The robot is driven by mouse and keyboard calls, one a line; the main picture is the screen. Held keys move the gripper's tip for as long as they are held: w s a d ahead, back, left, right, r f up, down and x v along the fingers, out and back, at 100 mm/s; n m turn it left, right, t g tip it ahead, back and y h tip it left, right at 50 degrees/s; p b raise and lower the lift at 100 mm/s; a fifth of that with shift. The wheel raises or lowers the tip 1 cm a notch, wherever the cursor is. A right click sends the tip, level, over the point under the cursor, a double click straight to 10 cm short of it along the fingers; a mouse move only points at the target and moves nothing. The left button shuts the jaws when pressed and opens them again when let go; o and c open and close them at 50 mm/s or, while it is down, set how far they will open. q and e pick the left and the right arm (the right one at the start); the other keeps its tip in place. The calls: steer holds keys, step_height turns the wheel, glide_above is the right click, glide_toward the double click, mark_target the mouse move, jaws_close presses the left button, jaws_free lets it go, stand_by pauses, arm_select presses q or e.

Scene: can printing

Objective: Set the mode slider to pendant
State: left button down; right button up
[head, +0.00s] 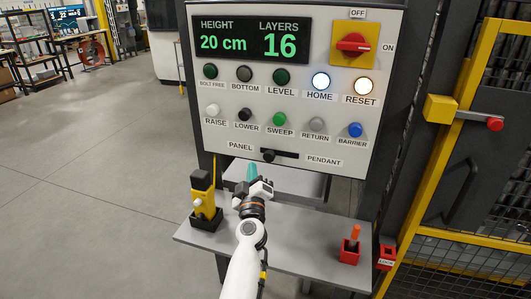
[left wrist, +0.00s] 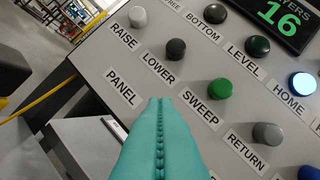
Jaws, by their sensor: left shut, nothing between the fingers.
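The mode slider's black knob (head: 269,156) sits toward the left, PANEL end of its short dark slot (head: 288,155) on the grey control panel (head: 350,135). The PENDANT label (head: 324,160) is to the right of the slot. My left gripper (head: 252,168) has teal fingers pressed together with nothing between them. In the head view its tips are just below and left of the knob; I cannot tell whether they touch the panel. In the left wrist view the shut fingers (left wrist: 160,130) cover the area right of the PANEL label (left wrist: 122,90), and the slider is hidden. My right gripper is not in view.
Rows of push buttons sit above the slider, with HOME (head: 320,82) and RESET (head: 363,86) lit. A red rotary switch (head: 353,44) is at the upper right. A shelf (head: 290,240) below bears a yellow-black device (head: 205,200) and a red holder (head: 350,250).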

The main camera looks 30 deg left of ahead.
mark_target(262, 155)
arm_select(q)
steer(key=b+x, duration=0.2)
steer(key=x, duration=0.8)
steer(key=d+f+b, duration=0.1)
steer(key=w+d+f, duration=0.1)
steer(key=shift+d+f+b, duration=0.35)
steer(key=shift+f+b, duration=0.05)
steer(key=d, duration=0.2)
steer(key=w+d+p, duration=0.1)
steer(key=d, duration=0.2)
steer(key=shift+w+d, duration=0.1)
steer(key=shift+d, duration=0.15)
